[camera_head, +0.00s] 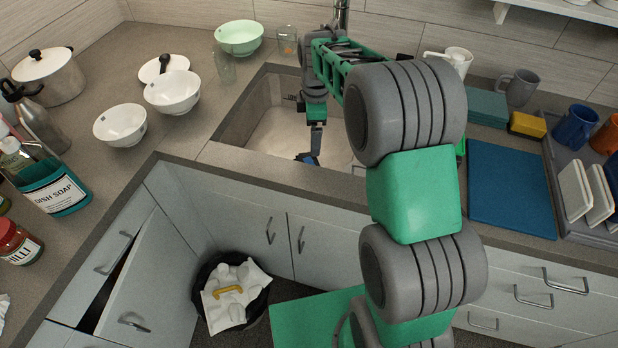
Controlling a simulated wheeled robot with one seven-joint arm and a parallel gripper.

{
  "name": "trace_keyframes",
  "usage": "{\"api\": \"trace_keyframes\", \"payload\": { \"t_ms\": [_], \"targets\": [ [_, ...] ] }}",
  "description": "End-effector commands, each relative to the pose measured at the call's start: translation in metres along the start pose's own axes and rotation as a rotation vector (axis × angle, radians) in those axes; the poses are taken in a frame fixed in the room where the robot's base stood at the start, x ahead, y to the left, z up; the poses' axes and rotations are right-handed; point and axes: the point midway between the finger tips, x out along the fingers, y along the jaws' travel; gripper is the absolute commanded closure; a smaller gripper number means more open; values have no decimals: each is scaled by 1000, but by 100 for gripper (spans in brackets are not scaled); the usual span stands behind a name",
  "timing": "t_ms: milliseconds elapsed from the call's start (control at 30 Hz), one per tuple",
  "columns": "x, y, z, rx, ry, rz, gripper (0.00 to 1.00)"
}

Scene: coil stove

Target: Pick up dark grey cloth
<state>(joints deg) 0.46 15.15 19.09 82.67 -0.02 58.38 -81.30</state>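I cannot make out a dark grey cloth in this view; my arm hides part of the counter and sink. My gripper (308,158) points down over the sink basin (272,125), near its front edge. Its blue tip is small and partly hidden, so I cannot tell whether it is open or shut, or whether it holds anything.
White bowls (172,92), a mint bowl (239,38) and a pot (50,76) stand left of the sink. A blue mat (511,190), a yellow sponge (527,124) and a dish rack (590,232) are right. A full bin (232,292) stands below; a cabinet door (150,285) is ajar.

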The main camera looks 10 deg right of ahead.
Motion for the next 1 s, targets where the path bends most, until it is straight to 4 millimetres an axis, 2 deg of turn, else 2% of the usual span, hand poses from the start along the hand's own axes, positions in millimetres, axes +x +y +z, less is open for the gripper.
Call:
{"api": "trace_keyframes", "payload": {
  "t_ms": [33, 100, 200, 467, 733, 1000],
  "targets": [
    [46, 8, -1, -93, -3, -30, 0],
    [79, 16, -2, -209, -3, -57, 0],
    [104, 22, -2, -309, 0, -80, 0],
    [134, 21, -2, -340, 1, -87, 0],
    [178, 19, -2, -338, 1, -85, 0],
    [184, 19, -2, -337, 1, -83, 1]
  ]
}}
